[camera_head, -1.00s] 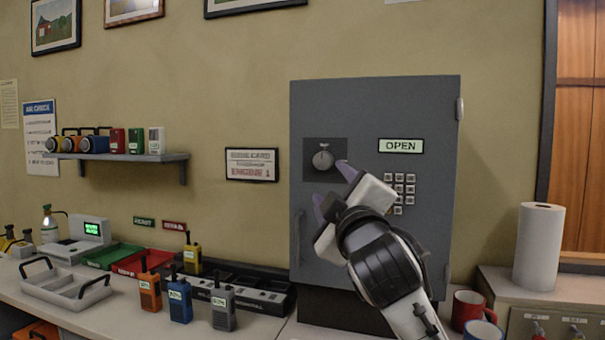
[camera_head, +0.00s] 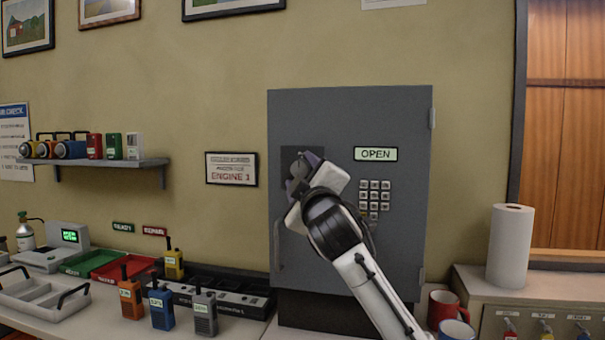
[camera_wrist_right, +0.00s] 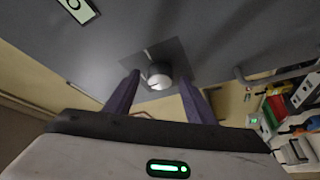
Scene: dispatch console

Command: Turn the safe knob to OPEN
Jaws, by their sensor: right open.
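The grey safe (camera_head: 400,235) stands on the counter against the wall. Its round metal knob (camera_head: 298,168) sits on a dark square plate at the upper left of the door. In the wrist view the knob (camera_wrist_right: 158,77) lies between the purple fingers of my right gripper (camera_wrist_right: 160,84). The fingers are open, one on each side, with gaps showing; contact is not visible. In the head view my right gripper (camera_head: 300,174) partly hides the knob. A lit label (camera_head: 376,154) on the door reads OPEN. My left gripper is not in view.
A keypad (camera_head: 374,197) sits right of my gripper, and a door handle (camera_head: 277,245) below left. Radios and trays (camera_head: 110,264) fill the left counter. Mugs (camera_head: 443,306) and a paper roll (camera_head: 510,247) stand at right.

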